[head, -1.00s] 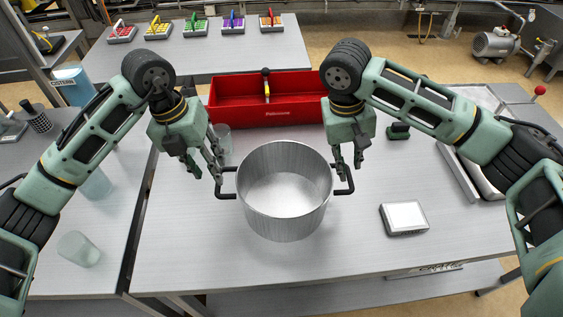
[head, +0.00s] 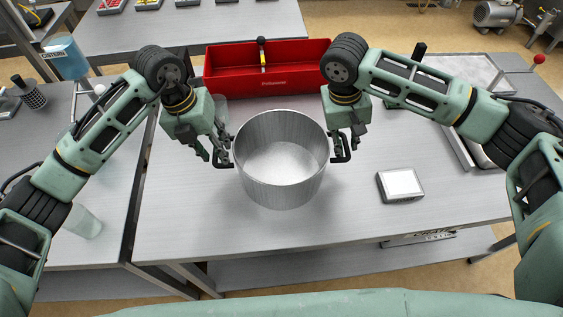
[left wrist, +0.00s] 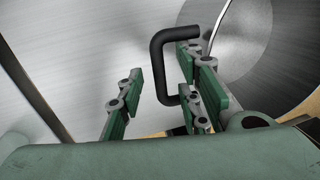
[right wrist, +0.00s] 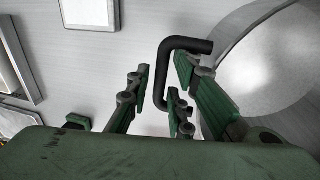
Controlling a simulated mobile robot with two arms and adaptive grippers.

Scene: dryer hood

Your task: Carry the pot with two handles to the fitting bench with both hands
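The silver pot (head: 282,185) stands upright on the grey metal table, open at the top, with a black handle on each side. My left gripper (head: 221,158) is at its left handle; in the left wrist view that handle (left wrist: 158,70) lies between the spread fingers (left wrist: 160,95). My right gripper (head: 341,150) is at the right handle; in the right wrist view that handle (right wrist: 162,75) also lies between spread fingers (right wrist: 160,95). Gaps show beside both handles, so both grippers look open. I cannot tell which surface is the fitting bench.
A red toolbox (head: 270,85) stands behind the pot. A small white-topped device (head: 400,185) lies to the right, with a metal tray further right. A clear glass (head: 83,222) is on the left table. Another bench (head: 190,32) is at the back. The front of the table is clear.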

